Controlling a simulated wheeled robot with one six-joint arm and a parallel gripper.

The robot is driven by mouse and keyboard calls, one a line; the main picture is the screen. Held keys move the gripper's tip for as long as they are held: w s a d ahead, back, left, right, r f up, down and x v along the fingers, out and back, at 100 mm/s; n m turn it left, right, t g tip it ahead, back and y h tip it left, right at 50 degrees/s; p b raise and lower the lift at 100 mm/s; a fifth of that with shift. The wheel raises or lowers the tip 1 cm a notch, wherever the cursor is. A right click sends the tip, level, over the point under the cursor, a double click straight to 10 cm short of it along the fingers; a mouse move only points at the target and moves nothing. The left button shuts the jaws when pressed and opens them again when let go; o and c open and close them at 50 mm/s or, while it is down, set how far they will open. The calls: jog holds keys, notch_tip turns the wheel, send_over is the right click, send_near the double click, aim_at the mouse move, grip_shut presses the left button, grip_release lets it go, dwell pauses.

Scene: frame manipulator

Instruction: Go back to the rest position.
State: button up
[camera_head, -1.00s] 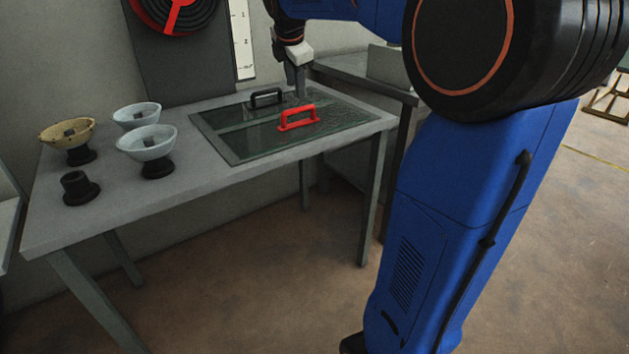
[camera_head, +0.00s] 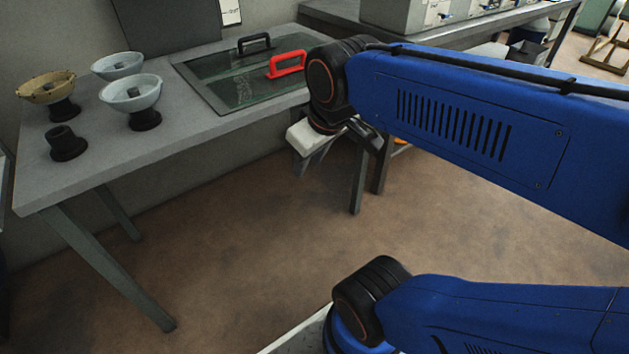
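My gripper (camera_head: 309,161) hangs at the end of my blue arm, in front of the table's right front edge and over the floor. Its white body (camera_head: 316,136) is in view and its grey fingers point down, small and dark. I cannot tell how far apart the fingers are. No held object shows. The wrist and forearm stretch in from the right side of the view.
The grey table (camera_head: 165,160) carries a dark glass panel with a black handle (camera_head: 255,43) and a red handle (camera_head: 287,63). Several bowls on dark stands, including a yellow one (camera_head: 47,89), and a black stand (camera_head: 66,144) are at left. Brown floor (camera_head: 250,235) is open in front.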

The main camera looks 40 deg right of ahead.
jog(key=s+f+m, duration=0.1)
jog(key=s+a+f+m, duration=0.1)
jog(key=s+f, duration=0.1)
jog(key=shift+s+f, duration=0.1)
jog(key=shift+s, duration=0.05)
dwell(1.2)
